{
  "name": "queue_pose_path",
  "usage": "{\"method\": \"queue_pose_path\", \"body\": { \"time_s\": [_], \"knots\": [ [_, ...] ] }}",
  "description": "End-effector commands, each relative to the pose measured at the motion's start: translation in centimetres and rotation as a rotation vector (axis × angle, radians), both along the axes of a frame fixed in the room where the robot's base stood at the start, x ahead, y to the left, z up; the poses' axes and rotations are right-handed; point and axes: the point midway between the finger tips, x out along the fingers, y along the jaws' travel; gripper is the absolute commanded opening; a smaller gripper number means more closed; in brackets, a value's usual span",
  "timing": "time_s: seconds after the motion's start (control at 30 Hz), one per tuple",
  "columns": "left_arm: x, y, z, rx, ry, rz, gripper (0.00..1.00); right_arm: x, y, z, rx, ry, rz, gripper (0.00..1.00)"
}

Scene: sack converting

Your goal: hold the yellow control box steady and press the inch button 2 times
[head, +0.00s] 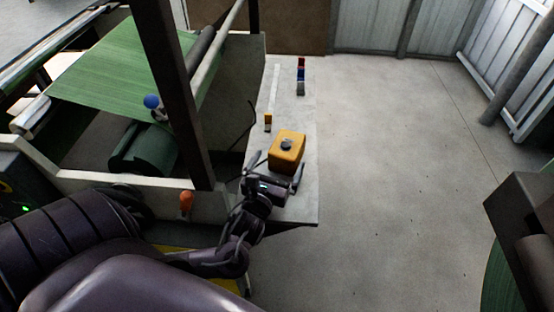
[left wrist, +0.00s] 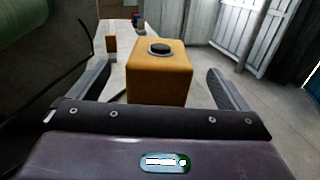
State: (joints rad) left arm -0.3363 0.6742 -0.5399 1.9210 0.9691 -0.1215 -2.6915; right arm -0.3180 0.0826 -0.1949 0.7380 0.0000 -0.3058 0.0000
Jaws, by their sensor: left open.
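The yellow control box (head: 287,157) stands on a narrow grey shelf, with a dark round button (head: 287,144) on its top. In the left wrist view the box (left wrist: 160,80) is straight ahead, with the black button (left wrist: 159,47) in a pale ring on top. My left gripper (head: 274,168) is open at the near side of the box. In the left wrist view its fingers (left wrist: 160,85) stand wide apart to the left and right of the box, with gaps on both sides. The box sits upright. My right gripper is not in view.
The grey shelf (head: 300,205) also carries a small orange-yellow block (head: 268,122) and a red-and-blue item (head: 301,75) farther back. A machine with a green sheet (head: 125,65) and a dark upright post (head: 172,90) stands at left. Open floor (head: 400,180) lies right of the shelf.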

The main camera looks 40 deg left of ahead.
Motion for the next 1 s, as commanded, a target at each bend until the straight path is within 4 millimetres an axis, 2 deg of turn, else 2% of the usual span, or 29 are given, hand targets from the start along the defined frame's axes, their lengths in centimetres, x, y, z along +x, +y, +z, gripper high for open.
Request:
{"method": "queue_pose_path", "body": {
  "time_s": [0.13,0.4,0.6,0.97,1.0],
  "knots": [
    [1.1,0.3,0.0,0.001,-0.003,0.001,0.98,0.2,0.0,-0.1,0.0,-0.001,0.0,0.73],
    [5.1,1.4,0.1,0.001,-0.004,0.001,0.98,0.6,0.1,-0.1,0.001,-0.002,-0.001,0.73],
    [7.0,2.0,0.0,0.0,-0.002,0.0,0.98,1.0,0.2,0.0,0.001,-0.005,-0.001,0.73],
    [7.5,2.1,0.0,0.0,0.0,0.0,0.98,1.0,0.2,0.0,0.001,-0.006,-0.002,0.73],
    [7.5,2.1,0.0,0.0,0.0,0.0,0.93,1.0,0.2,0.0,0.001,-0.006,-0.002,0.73]
  ]
}}
